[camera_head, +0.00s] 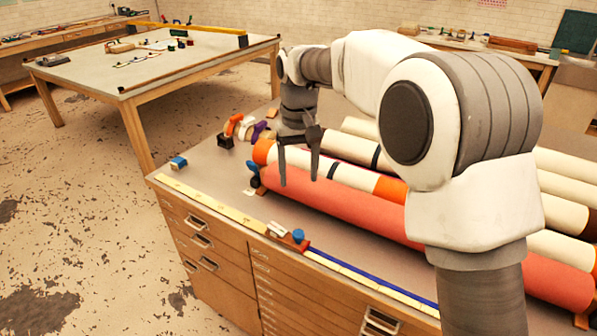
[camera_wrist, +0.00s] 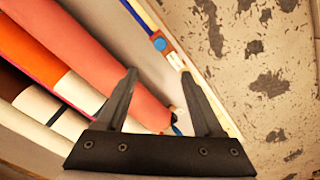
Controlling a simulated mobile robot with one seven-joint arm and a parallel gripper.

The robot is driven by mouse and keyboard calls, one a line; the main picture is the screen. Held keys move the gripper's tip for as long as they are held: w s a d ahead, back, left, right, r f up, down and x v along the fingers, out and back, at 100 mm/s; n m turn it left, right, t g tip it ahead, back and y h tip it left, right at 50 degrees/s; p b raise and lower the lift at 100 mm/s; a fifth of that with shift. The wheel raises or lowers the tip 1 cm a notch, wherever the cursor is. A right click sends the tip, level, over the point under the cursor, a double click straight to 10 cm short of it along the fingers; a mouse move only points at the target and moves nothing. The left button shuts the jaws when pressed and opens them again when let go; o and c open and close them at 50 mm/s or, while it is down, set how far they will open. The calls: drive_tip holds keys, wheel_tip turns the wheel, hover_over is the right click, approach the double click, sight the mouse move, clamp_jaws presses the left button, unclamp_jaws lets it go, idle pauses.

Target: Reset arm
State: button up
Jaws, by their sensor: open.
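My gripper (camera_head: 299,172) hangs with its fingers pointing down over the left end of the foil rolls on the drawer cabinet. It also shows in the wrist view (camera_wrist: 160,92), with its two dark fingers spread apart and nothing between them. A long red-pink roll (camera_head: 345,212) lies nearest the cabinet's front edge. Behind it are an orange and white roll with black bands (camera_head: 352,178) and further cream rolls (camera_head: 565,187). My arm covers the middle of the rolls. I cannot tell how far the fingertips are above the rolls.
The cabinet top (camera_head: 205,165) is bare at its left corner except for a small blue block (camera_head: 178,162). A red block with a blue knob (camera_head: 292,237) sits at the front edge. A worktable (camera_head: 95,72) stands back left.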

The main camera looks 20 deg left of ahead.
drive_tip(key=s+d+r+m+t, duration=0.1)
drive_tip(key=s+d+r, duration=0.35)
drive_tip(key=d, duration=0.45)
drive_tip(key=s+d+r+m+t, duration=0.2)
drive_tip(key=s+d+r, duration=0.25)
drive_tip(key=d, duration=0.45)
drive_tip(key=s+d+f+m+t, duration=0.2)
drive_tip(key=s+d+f, duration=0.1)
drive_tip(key=s+d, duration=0.8)
drive_tip(key=s, duration=0.4)
drive_tip(key=shift+d+f+m+t, duration=0.2)
drive_tip(key=shift+d+m+t, duration=0.1)
drive_tip(key=shift+d+m, duration=0.1)
drive_tip(key=c, duration=0.3)
